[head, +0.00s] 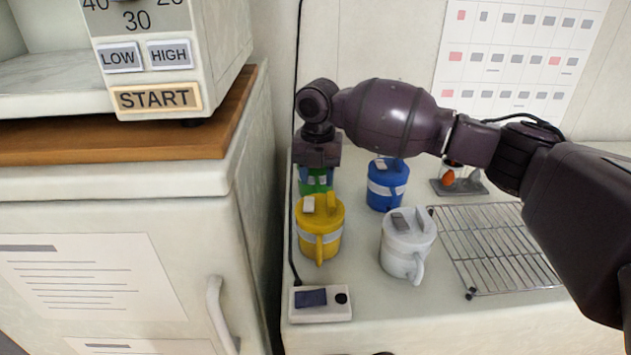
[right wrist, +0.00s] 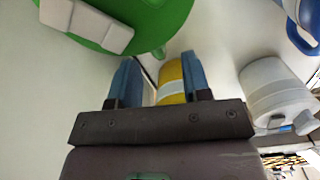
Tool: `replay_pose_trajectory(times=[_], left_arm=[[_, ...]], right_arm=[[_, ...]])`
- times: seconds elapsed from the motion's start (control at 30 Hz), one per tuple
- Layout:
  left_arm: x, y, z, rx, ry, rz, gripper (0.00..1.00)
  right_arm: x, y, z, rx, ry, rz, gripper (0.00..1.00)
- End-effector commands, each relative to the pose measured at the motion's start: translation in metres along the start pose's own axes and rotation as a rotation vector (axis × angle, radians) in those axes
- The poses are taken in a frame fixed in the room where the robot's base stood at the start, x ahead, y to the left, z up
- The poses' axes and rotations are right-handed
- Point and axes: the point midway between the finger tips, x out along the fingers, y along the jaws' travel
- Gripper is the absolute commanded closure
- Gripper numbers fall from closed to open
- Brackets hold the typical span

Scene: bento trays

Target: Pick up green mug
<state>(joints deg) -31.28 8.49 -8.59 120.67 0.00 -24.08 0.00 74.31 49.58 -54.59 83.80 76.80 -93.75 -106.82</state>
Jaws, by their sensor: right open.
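The green mug (head: 316,187) stands on the counter behind the yellow mug, partly hidden by my right gripper (head: 314,177). In the right wrist view its green lid (right wrist: 165,22) with a pale block fills the top left, close to the fingers. My right gripper (right wrist: 160,62) is open, with its two blue fingers apart and nothing gripped between them. In the head view it reaches down at the green mug; whether the fingers touch it I cannot tell. My left gripper is in neither view.
A yellow mug (head: 316,245) stands just in front, a blue mug (head: 387,188) to the right and a white mug (head: 400,262) front right. A wire rack (head: 495,250) lies further right. A power strip (head: 320,312) lies at the front. A fridge (head: 120,190) stands left.

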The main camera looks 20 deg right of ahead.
Motion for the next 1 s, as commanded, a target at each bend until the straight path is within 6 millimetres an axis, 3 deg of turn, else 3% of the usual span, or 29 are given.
replay_pose_trajectory(times=[0.03,0.2,0.47,0.77,1.0], left_arm=[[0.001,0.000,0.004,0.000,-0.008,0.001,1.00],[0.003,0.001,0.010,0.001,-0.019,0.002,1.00],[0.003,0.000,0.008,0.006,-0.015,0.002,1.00],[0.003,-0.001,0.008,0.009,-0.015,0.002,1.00],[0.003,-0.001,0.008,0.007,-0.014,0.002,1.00]], right_arm=[[0.012,-0.001,-0.001,0.000,0.004,-0.004,0.56],[0.033,-0.001,-0.001,0.001,0.004,-0.003,0.56],[0.035,-0.001,-0.001,0.001,0.001,-0.001,0.56],[0.035,-0.001,-0.001,0.001,0.001,-0.001,1.00],[0.035,-0.001,-0.001,0.001,0.002,-0.002,1.00]])
